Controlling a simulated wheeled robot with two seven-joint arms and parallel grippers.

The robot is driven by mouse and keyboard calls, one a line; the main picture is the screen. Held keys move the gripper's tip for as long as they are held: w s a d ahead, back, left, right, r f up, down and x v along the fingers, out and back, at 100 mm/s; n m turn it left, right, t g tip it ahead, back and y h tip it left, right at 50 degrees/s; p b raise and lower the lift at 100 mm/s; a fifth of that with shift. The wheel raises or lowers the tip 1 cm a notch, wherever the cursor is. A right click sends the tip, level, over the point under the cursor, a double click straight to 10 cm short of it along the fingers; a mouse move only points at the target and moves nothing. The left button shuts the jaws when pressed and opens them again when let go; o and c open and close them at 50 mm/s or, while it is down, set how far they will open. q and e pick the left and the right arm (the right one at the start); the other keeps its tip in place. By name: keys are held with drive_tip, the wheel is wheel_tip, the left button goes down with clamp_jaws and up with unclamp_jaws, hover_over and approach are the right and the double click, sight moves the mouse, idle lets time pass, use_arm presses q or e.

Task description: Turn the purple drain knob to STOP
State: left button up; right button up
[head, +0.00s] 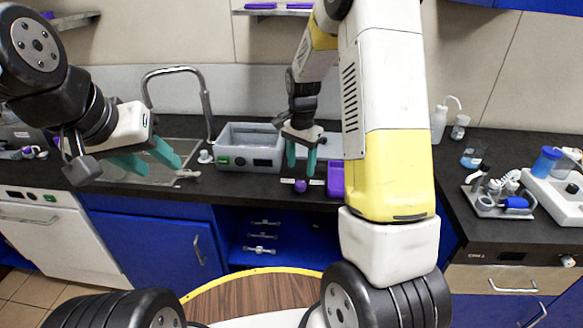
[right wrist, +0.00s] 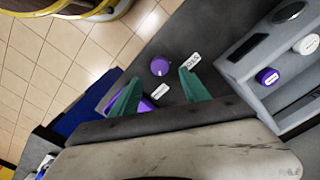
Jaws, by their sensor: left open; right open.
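The purple drain knob (head: 300,186) sits on the dark counter near its front edge, in front of the grey basin unit. It also shows in the right wrist view (right wrist: 159,67), with a white label on either side; I cannot read the labels or the knob's setting surely. My right gripper (head: 301,171) points down just above the knob with its green fingers apart. In the right wrist view its fingertips (right wrist: 161,76) lie on either side of the knob, with nothing between them gripped. My left gripper (head: 160,166) is open and empty over the sink area.
The grey basin unit (head: 249,150) stands behind the knob. A purple container (head: 336,179) is close to its right. A sink tap (head: 205,100) rises at the left. A tool tray (head: 490,204) and bottles stand at the right.

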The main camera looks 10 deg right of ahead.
sight(301, 183)
wheel_tip(301, 183, down, 6)
drive_tip(key=shift+f, duration=0.25)
clamp_jaws()
